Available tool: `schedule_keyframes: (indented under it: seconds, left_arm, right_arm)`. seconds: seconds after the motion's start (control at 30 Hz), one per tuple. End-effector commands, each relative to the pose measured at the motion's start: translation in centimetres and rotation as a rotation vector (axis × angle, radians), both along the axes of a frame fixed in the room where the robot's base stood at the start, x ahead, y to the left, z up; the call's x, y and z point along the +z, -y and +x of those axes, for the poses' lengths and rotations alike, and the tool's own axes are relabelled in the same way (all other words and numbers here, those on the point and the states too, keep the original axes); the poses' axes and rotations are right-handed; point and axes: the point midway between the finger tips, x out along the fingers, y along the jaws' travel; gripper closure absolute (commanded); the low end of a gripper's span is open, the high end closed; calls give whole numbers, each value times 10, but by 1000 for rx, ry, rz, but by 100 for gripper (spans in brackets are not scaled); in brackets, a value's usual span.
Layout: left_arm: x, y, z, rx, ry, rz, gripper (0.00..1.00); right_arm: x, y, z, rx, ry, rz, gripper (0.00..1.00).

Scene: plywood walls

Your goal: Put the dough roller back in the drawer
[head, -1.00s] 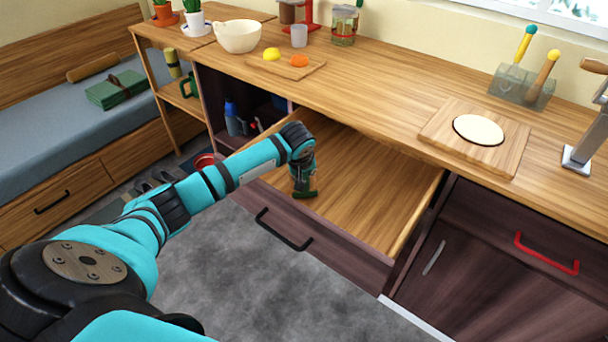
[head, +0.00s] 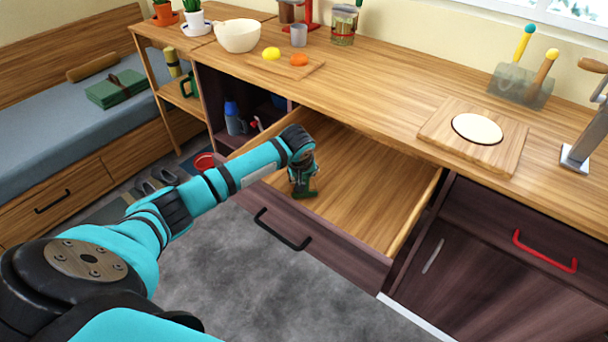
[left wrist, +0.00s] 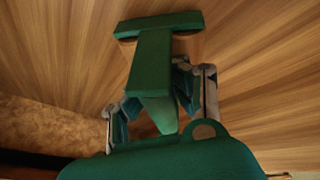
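The dough roller (left wrist: 152,75) is green and T-shaped, with a handle and a crossbar with dark round ends. In the head view its green parts (head: 306,194) show low in the left front part of the open drawer (head: 365,185), at the gripper. My left gripper (left wrist: 160,100) points down into the drawer, with a finger on each side of the handle. The fingers look spread and apart from the handle, though contact is partly hidden. A large green part (left wrist: 165,163) fills the bottom of the left wrist view. My right gripper is not in view.
The drawer's floor is bare to the right of the gripper. The counter above holds a white bowl (head: 238,36), a board with a lemon and an orange item (head: 285,68), and a board with dough (head: 475,155). The drawer front (head: 310,235) has a black handle.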

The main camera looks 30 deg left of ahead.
Motion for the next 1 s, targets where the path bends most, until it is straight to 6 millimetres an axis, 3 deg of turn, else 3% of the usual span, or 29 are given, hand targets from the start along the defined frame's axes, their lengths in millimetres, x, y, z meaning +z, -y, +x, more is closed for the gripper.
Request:
schedule_keyframes:
  seconds: [0.37,0.53,1.0]
  left_arm:
    - [-5,-1,-3,0,-11,2,71]
    - [3,-1,-2,1,-7,3,71]
    - [93,14,-34,-1,-1,1,71]
  right_arm:
    - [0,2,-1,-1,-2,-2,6]
    - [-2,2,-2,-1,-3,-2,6]
    - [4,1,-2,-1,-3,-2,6]
